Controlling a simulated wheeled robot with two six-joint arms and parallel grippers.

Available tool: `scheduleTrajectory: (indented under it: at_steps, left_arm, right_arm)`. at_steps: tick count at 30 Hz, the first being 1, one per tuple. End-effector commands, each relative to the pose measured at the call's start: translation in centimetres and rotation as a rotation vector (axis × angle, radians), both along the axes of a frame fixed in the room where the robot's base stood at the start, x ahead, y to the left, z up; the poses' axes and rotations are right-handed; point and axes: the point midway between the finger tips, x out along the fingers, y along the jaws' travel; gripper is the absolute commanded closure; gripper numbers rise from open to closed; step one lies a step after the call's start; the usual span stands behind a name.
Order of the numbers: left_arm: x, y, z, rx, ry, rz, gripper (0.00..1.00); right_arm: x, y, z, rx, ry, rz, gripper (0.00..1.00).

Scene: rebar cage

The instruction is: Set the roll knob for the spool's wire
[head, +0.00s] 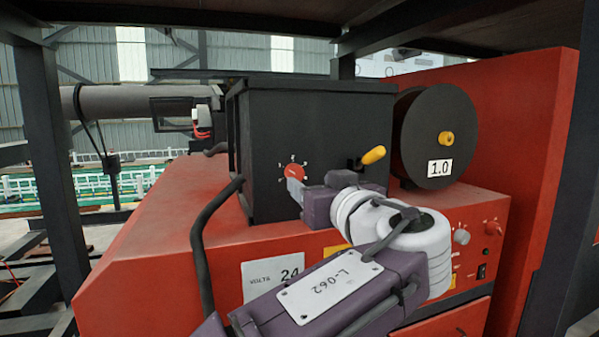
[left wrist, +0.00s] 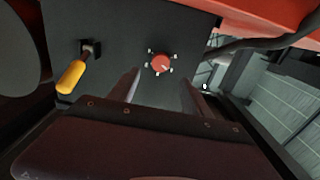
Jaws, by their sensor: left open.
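The red roll knob (head: 294,171) sits on the front of a black box (head: 310,115), ringed by small white marks. It also shows in the left wrist view (left wrist: 161,64), with a small pointer mark that is too small to read surely. The black spool (head: 436,135) at the right carries a white label (head: 439,168) reading 1.0. My left gripper (head: 295,188) is at the box front, just below the knob in the head view. In the left wrist view its fingers (left wrist: 156,88) are open and apart, with the knob beyond the gap. I cannot tell whether they touch it.
A yellow-handled lever (head: 373,155) sticks out of the box right of the knob. A black cable (head: 203,240) bends down at the box's left.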

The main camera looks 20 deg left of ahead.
Motion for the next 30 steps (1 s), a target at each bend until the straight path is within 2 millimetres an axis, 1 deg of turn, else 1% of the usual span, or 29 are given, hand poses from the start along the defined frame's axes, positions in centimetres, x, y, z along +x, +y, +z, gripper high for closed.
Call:
scheduleTrajectory:
  at_steps: [1, 6, 9, 13, 20, 21, 23, 24, 26, 30]
  left_arm:
    - [0.9, 0.8, 0.6, 0.003, 0.003, 0.008, 0.43]
    - [3.8, 2.8, 0.6, 0.002, 0.002, 0.006, 0.43]
    - [4.9, 3.5, 0.4, 0.002, 0.002, 0.004, 0.43]
    - [5.6, 3.9, 0.2, 0.000, 0.001, 0.002, 0.43]
    - [5.7, 3.9, 0.1, -0.001, 0.001, 0.000, 0.43]
    - [5.7, 3.9, 0.1, 0.000, 0.001, 0.000, 0.54]
    - [5.7, 3.9, 0.1, 0.000, 0.001, 0.001, 0.71]
    - [5.7, 3.9, 0.1, 0.000, 0.001, 0.001, 0.82]
    - [5.7, 3.9, 0.1, 0.000, 0.001, 0.001, 0.99]
    - [5.7, 3.9, 0.0, 0.001, 0.002, 0.001, 1.00]
  right_arm:
    - [0.0, 0.0, 1.1, 0.000, 0.000, 0.000, 0.64]
    - [0.0, 0.0, 2.6, 0.000, -0.001, 0.000, 0.64]
    - [0.0, 0.0, 3.2, 0.000, -0.001, 0.000, 0.64]
    - [0.0, 0.0, 3.4, 0.000, -0.001, 0.000, 0.64]
    - [0.0, 0.0, 3.3, 0.000, 0.000, 0.000, 0.64]
    - [0.0, 0.0, 3.3, 0.000, 0.000, 0.000, 0.64]
    - [0.0, 0.0, 3.3, 0.000, 0.000, 0.000, 0.64]
    - [0.0, 0.0, 3.3, 0.000, -0.001, 0.000, 0.64]
    - [0.0, 0.0, 3.3, 0.000, 0.000, 0.000, 0.64]
    - [0.0, 0.0, 3.3, 0.000, -0.001, 0.000, 0.64]
